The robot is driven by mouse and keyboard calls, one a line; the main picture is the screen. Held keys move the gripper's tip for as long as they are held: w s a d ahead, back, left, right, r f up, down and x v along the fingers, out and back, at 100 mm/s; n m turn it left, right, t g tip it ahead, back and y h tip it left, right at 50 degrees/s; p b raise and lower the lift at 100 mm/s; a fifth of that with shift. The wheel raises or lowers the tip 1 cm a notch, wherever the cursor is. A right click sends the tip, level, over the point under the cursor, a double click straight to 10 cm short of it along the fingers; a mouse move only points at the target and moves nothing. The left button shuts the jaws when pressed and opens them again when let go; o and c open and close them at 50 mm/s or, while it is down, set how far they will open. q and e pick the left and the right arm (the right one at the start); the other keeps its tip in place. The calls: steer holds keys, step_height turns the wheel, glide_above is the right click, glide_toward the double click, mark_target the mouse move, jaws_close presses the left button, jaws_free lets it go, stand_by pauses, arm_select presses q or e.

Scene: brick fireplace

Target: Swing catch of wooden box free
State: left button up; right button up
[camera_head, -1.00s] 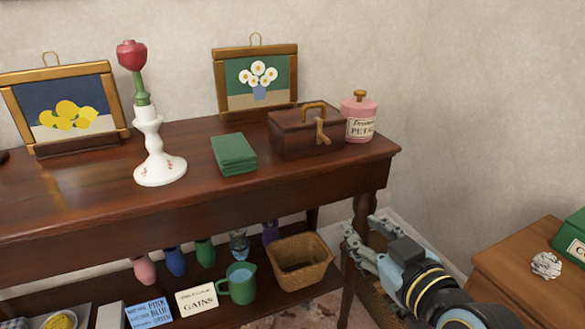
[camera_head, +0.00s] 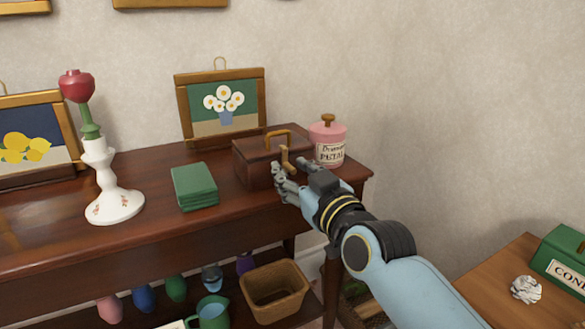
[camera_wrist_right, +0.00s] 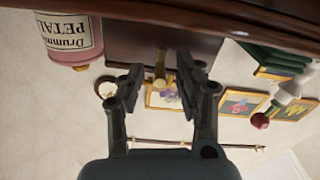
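The brown wooden box (camera_head: 250,168) stands at the right end of the dark sideboard, its lid down and a gold handle on top. Its light wooden catch (camera_head: 286,157) hangs down the front. My right gripper (camera_head: 293,175) is just in front of the box, its fingers partly covering the front. In the upside-down right wrist view my right gripper (camera_wrist_right: 155,80) is open, with the catch (camera_wrist_right: 160,66) between its two fingers; I cannot tell whether they touch it. The box (camera_wrist_right: 130,38) lies beyond them. My left gripper is not in view.
A pink petal jar (camera_head: 327,142) stands close to the right of the box. A green book stack (camera_head: 195,187) and a white candlestick (camera_head: 115,203) holding a red flower stand to the left. A daisy picture (camera_head: 221,105) is behind the box.

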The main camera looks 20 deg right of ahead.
steer(key=shift+w, duration=0.35)
jaws_close()
